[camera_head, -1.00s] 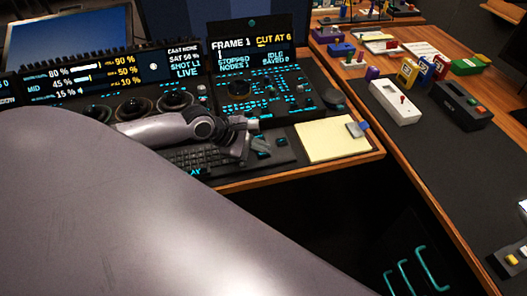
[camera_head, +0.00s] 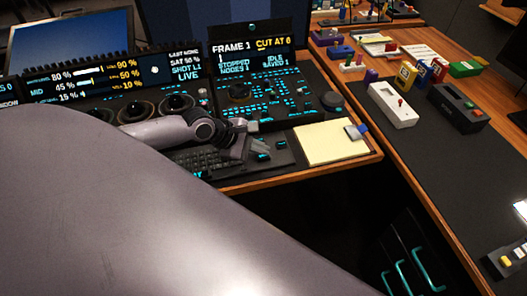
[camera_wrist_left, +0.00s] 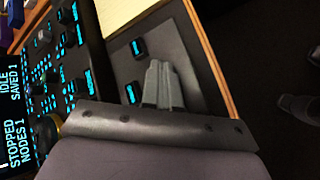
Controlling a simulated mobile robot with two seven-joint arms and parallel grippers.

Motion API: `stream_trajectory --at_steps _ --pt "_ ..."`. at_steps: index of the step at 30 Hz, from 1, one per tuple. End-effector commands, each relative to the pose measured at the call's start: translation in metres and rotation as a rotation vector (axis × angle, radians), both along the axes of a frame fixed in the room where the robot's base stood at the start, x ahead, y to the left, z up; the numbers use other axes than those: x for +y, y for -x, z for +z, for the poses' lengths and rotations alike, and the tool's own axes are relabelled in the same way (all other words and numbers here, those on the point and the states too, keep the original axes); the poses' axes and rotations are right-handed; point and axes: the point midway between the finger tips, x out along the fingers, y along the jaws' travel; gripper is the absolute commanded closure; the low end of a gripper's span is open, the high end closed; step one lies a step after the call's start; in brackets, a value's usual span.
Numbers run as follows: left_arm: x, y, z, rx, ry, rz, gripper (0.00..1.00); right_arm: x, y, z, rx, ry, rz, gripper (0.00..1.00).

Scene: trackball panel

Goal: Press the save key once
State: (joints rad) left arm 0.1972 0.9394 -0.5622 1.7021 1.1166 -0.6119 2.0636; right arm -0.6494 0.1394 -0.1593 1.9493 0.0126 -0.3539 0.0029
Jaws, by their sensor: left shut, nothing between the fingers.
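A dark key panel (camera_head: 284,157) with a few cyan-marked keys lies at the desk's front, left of the yellow notepad. A key (camera_wrist_left: 138,48) shows beyond my fingertips in the left wrist view, and another key (camera_wrist_left: 133,92) sits beside the fingers. Their labels are too small to read, so I cannot tell which is the save key. My left gripper (camera_head: 262,148) is shut and empty, low over this panel; it also shows in the left wrist view (camera_wrist_left: 161,70). I cannot tell whether it touches a key. The display (camera_head: 252,55) reads "SAVED 1". My right gripper is not in view.
A yellow notepad (camera_head: 328,145) lies right of the key panel. A keyboard (camera_head: 190,160) and trackballs (camera_head: 172,103) are to the left. A control panel with lit keys (camera_head: 270,92) stands behind. A side desk with small boxes (camera_head: 391,106) is at right.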

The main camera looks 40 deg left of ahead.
Motion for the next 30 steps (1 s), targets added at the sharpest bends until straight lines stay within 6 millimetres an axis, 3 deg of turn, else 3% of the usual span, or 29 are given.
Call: stream_trajectory --at_steps 3,16,25,30 --pt "0.0 0.0 0.007 0.001 0.002 0.001 1.0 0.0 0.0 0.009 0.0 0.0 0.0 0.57" --pt "0.0 0.0 0.009 -0.002 0.002 0.001 1.0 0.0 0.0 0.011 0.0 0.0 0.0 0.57" --pt "0.0 0.0 0.038 -0.001 0.002 0.0 1.0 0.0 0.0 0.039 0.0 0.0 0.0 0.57" --pt "0.0 0.0 0.049 -0.003 0.0 -0.001 1.0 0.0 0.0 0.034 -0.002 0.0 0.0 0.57"
